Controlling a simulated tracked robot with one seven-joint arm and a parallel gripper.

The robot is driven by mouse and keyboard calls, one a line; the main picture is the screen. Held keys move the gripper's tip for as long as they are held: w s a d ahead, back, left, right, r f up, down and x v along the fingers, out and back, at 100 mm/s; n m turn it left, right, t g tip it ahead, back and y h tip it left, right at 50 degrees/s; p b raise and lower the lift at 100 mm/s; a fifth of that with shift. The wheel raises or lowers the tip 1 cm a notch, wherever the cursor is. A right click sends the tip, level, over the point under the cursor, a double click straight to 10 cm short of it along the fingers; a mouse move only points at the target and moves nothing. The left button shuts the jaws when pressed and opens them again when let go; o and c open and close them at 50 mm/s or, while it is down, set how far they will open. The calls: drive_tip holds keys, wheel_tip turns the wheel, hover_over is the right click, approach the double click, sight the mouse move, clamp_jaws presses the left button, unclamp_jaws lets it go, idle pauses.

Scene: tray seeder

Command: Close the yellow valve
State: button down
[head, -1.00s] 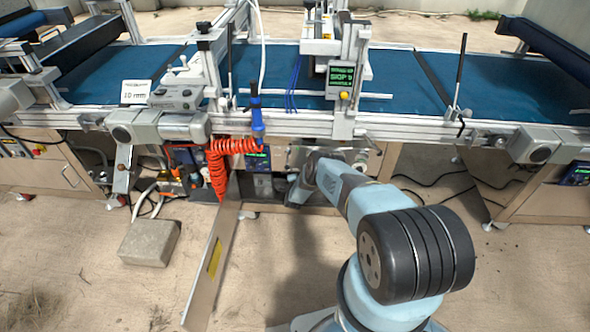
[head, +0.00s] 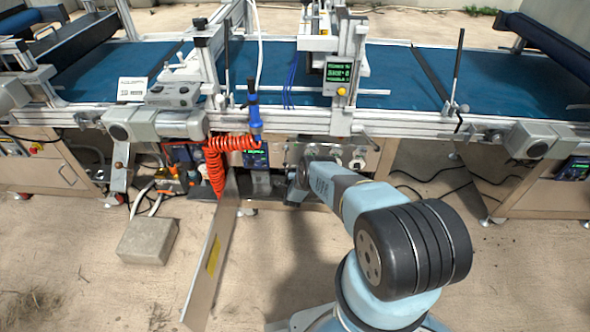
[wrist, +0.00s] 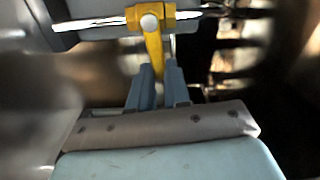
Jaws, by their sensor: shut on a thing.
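The yellow valve (wrist: 150,22) is in the upper middle of the wrist view, on a bright horizontal pipe. Its yellow lever hangs down and slightly right from a pale round pivot. My gripper (wrist: 159,72) is shut on the lower part of the lever, one grey-blue finger on each side. The lever's lower end is hidden between the fingers. In the head view my arm reaches under the belt table toward the open cabinet front. I cannot make out the valve or the fingertips there.
The blue belt table (head: 415,115) spans the view above my arm. A coiled orange hose (head: 216,165) hangs left of my arm, by an open panel door (head: 212,265). A concrete block (head: 148,241) lies on the floor at left. The floor at lower right is clear.

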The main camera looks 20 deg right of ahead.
drive_tip(key=c, duration=1.1)
unclamp_jaws()
drive_tip(key=shift+f, duration=0.1)
drive_tip(key=v, duration=1.4)
